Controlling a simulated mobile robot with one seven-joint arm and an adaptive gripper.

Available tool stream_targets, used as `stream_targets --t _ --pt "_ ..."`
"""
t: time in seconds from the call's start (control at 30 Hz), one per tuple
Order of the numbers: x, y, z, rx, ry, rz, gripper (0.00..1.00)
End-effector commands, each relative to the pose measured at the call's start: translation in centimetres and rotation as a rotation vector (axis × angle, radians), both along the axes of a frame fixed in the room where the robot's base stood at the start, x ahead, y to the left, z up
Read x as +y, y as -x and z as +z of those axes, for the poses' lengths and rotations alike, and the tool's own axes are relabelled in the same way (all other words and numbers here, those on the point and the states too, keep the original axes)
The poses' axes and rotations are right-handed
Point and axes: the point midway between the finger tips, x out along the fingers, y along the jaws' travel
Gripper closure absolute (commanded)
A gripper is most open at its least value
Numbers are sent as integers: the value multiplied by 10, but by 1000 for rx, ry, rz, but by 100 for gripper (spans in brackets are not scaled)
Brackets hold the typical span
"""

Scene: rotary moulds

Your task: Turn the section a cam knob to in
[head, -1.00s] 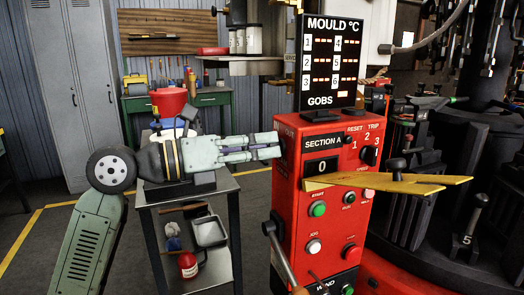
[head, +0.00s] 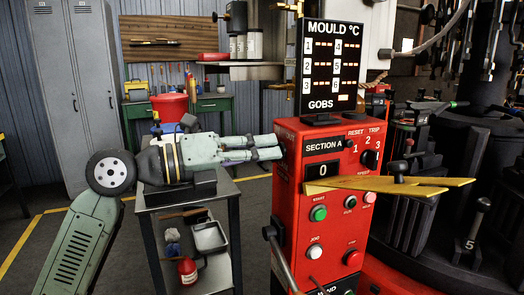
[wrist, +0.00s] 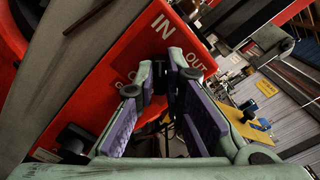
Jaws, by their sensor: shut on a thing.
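The section A control box (head: 290,190) is a red panel reading "SECTION A" above a "0" display. Its side face carries the white words IN and OUT in the wrist view (wrist: 130,75). The dark cam knob (wrist: 160,76) on that face is mostly covered by my fingers. My gripper (head: 281,147) reaches from the left to the box's side face in the head view. In the wrist view my gripper (wrist: 160,90) has its purple-padded fingers closed on the knob, near the lettering. The knob's pointing direction is hidden by the fingers.
A dark trolley (head: 209,238) with tools and a red can stands below my arm. A yellow plate (head: 390,186) juts out in front of the box. A lever (head: 280,255) rises at its lower left. Dark machinery (head: 470,150) fills the right.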

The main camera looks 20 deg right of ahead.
Motion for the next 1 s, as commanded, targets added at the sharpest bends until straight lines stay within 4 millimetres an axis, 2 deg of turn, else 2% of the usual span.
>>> stream_targets --t 0.13,0.17,0.43,0.77,0.87,1.0 --pt "1 -1 2 2 5 4 100" --pt "1 -1 2 2 5 4 88" --pt "0 -1 1 1 3 1 70" --pt "3 -1 0 0 2 2 70" --pt "13 -1 1 1 3 5 70" --pt "39 -1 1 2 4 6 70"
